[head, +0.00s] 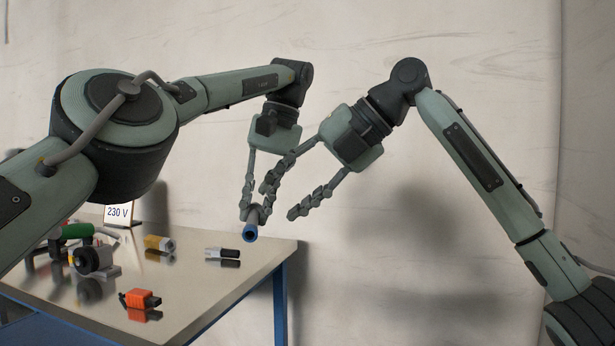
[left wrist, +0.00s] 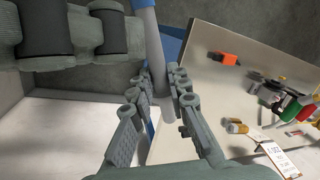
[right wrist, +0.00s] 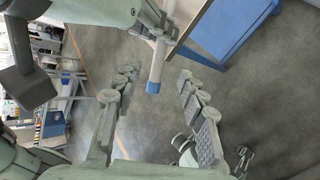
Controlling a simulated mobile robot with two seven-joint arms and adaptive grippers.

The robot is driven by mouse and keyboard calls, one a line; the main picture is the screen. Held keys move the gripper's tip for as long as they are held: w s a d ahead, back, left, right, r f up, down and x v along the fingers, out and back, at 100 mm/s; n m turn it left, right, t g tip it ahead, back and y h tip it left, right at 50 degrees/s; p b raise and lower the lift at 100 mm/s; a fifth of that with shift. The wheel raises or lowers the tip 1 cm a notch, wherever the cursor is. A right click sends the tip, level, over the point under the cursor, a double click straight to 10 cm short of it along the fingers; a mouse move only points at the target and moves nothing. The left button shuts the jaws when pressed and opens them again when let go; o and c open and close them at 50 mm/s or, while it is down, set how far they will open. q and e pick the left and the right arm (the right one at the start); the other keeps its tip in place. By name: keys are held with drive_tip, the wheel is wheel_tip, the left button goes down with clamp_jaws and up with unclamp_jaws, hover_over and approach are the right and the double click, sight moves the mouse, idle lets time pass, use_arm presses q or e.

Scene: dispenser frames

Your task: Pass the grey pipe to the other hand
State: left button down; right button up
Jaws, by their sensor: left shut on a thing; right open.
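The grey pipe (head: 251,229) has a blue end and is held in the air above the table's right end. My left gripper (head: 254,211) is shut on it, and the pipe (left wrist: 155,55) also shows between the left fingers in the left wrist view. My right gripper (head: 277,200) is open and empty, close beside the left gripper, its fingers slanting down to the left. In the right wrist view, the pipe's blue-tipped end (right wrist: 154,84) lies ahead of the open right fingers (right wrist: 157,85), apart from them. Part of the pipe is hidden by the left fingers.
The table (head: 215,295) stands below and to the left. On it are an orange connector (head: 141,299), a yellow part (head: 159,243), a black-and-white part (head: 222,254), a dark motor-like part (head: 93,260) and a 230 V sign (head: 118,213). The space to the right of the table is clear.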

sight(257, 220)
drive_tip(key=x, duration=0.6)
drive_tip(key=shift+w+a+f, duration=0.15)
drive_tip(key=shift+a+f, duration=0.1)
drive_tip(key=shift+a, duration=0.1)
drive_tip(key=shift+c, duration=0.6)
clamp_jaws()
use_arm(q)
drive_tip(key=c, duration=1.4)
unclamp_jaws()
drive_tip(key=shift+o, duration=0.2)
drive_tip(key=shift+r, duration=0.1)
